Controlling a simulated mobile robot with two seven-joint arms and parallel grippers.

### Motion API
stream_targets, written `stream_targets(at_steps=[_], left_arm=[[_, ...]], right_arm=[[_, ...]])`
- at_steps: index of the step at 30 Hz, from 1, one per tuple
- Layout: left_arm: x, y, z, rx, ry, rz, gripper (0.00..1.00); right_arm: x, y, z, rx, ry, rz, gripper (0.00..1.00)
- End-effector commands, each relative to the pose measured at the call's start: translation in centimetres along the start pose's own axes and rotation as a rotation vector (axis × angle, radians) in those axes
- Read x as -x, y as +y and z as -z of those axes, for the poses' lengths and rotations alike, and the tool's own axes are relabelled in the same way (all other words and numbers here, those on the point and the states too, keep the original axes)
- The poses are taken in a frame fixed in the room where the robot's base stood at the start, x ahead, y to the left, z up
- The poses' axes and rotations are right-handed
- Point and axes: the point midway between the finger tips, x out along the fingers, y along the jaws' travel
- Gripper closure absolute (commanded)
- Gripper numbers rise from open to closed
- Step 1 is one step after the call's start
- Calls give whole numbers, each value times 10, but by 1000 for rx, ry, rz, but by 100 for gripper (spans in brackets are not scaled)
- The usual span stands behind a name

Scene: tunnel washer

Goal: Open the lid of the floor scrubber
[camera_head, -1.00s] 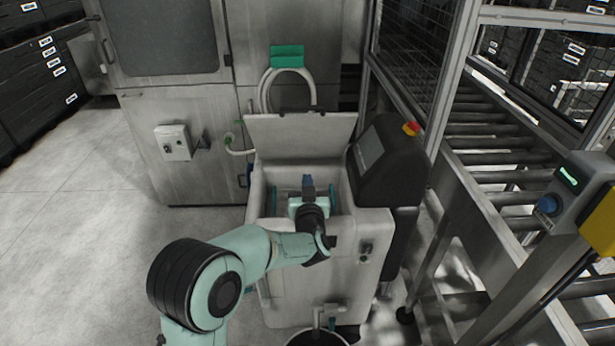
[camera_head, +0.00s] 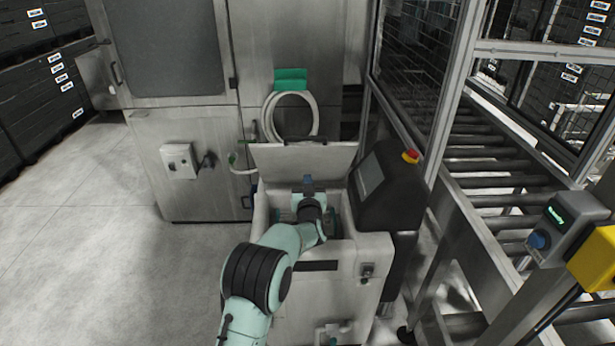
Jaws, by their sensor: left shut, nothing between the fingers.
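The floor scrubber (camera_head: 345,262) is a light grey machine with an open tub at its top. Its lid (camera_head: 280,158) is a pale flat panel that stands raised at the tub's back edge. My left gripper (camera_head: 308,181) is shut and empty. It is over the tub, in front of the lid's lower part in the picture; I cannot tell whether it touches the lid. My left wrist and forearm hide part of the tub's inside and front. My right gripper is out of view.
A dark console (camera_head: 392,190) with a red button stands at the scrubber's right. Behind is a steel cabinet (camera_head: 190,120) with a coiled hose (camera_head: 266,118). A roller conveyor (camera_head: 490,180) runs along the right. The floor at left is clear.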

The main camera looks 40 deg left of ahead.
Motion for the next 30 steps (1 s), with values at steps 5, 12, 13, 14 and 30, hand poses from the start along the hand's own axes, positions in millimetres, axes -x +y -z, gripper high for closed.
stream_targets(at_steps=[5,12,13,14,30], left_arm=[[-8,0,0,1,-1,-1,100],[-9,0,-1,1,-1,-1,100],[-8,0,-1,1,-1,-1,100],[-8,0,-1,1,-1,-1,100],[47,0,-3,2,-2,-2,100]], right_arm=[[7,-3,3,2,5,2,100],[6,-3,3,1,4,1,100],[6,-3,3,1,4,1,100],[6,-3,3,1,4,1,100],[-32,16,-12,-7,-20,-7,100]])
